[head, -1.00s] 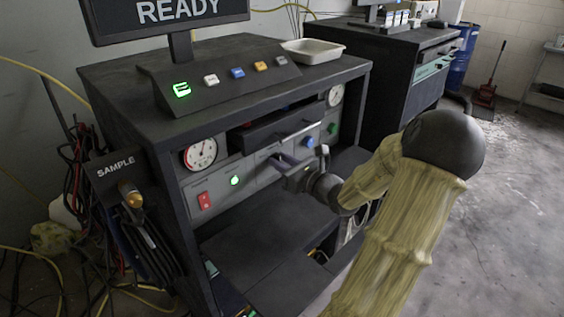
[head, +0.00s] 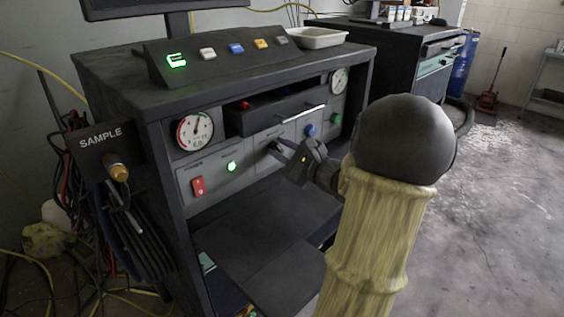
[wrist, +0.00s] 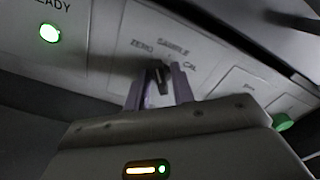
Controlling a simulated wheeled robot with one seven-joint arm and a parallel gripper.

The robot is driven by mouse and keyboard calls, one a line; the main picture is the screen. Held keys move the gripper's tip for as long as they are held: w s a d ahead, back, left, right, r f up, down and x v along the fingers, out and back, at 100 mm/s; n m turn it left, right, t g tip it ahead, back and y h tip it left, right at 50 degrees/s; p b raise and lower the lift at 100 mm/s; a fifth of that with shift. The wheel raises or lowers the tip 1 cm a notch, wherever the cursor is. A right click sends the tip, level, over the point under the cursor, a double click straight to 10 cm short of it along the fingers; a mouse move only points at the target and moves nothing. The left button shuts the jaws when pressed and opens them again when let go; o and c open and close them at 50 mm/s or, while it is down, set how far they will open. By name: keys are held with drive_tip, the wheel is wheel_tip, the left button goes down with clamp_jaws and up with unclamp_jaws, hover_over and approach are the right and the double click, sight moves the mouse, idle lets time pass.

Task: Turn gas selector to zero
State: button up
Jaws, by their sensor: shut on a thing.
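The gas selector is a small dark knob (wrist: 156,77) on the grey front panel, under the printed words ZERO, SAMPLE and CAL in the wrist view. ZERO is at the left, SAMPLE in the middle and CAL at the right. My wrist camera is rolled relative to the panel. In the head view my gripper (head: 277,147) reaches the panel below the drawer and is tilted. The knob is mostly hidden by the fingers there, and I cannot tell exactly where it points.
A drawer with a bar handle (head: 298,115) is just above my gripper. A green-lit button (head: 232,166) and red switch (head: 198,185) are left; a blue knob (head: 310,130) is right. A dark shelf (head: 250,235) lies below. A SAMPLE holder (head: 100,138) hangs at the cabinet's left side.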

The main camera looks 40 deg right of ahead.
drive_tip(key=n+b, duration=0.2)
drive_tip(key=shift+f+b, duration=0.3)
drive_tip(key=shift+b, duration=0.05)
drive_tip(key=shift+r+n+b, duration=0.1)
drive_tip(key=shift+n+b, duration=0.2)
drive_tip(key=shift+b, duration=0.1)
drive_tip(key=shift+r, duration=0.1)
drive_tip(key=o, duration=0.7)
drive_tip(key=shift+s, duration=0.1)
